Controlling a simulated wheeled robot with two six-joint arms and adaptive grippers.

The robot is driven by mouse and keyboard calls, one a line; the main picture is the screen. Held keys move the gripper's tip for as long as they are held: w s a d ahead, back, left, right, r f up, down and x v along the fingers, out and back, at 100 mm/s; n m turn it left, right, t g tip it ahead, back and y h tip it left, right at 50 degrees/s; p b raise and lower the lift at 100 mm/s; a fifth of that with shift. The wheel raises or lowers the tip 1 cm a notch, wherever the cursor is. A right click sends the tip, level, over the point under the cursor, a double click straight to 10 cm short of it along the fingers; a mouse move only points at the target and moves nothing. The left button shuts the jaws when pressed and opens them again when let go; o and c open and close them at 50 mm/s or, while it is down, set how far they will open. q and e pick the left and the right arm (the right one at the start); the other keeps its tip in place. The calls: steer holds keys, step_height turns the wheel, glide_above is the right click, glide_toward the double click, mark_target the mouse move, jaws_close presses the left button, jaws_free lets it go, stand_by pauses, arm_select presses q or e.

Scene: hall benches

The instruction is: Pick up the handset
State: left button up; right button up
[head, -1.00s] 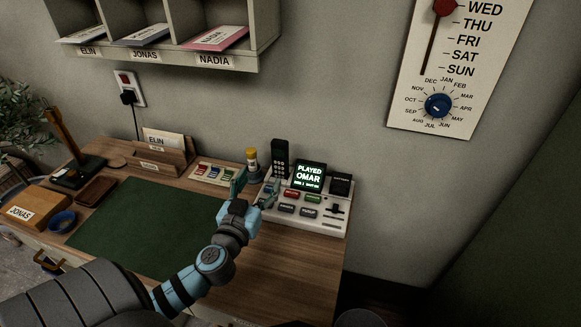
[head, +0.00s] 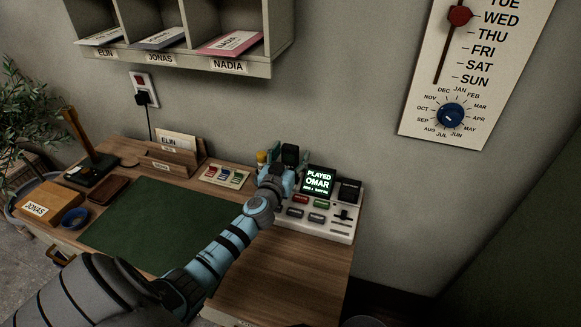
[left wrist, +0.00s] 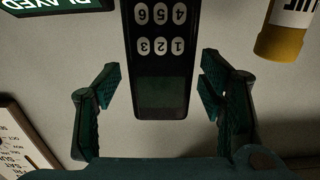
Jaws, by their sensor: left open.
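The handset (head: 290,150) is black and upright at the back left of the white phone console (head: 335,236); my left gripper hides its lower part in the head view. In the left wrist view the handset (left wrist: 161,70) shows number keys and appears upside down. My left gripper (head: 288,163) is open around it. In the left wrist view the fingers of the left gripper (left wrist: 161,95) stand one on each side of the handset's end, with a gap on both sides. My right gripper is not in view.
A yellow-based bottle (left wrist: 280,38) stands close beside the handset. The console's lit screen (head: 319,181) reads PLAYED OMAR. A card with coloured keys (head: 226,175) lies to the left. The green desk mat (head: 150,225) is clear. Shelves (head: 180,60) hang above.

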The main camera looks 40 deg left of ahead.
arm_select(q)
steer(key=shift+s, duration=0.1)
steer(key=c, duration=1.3)
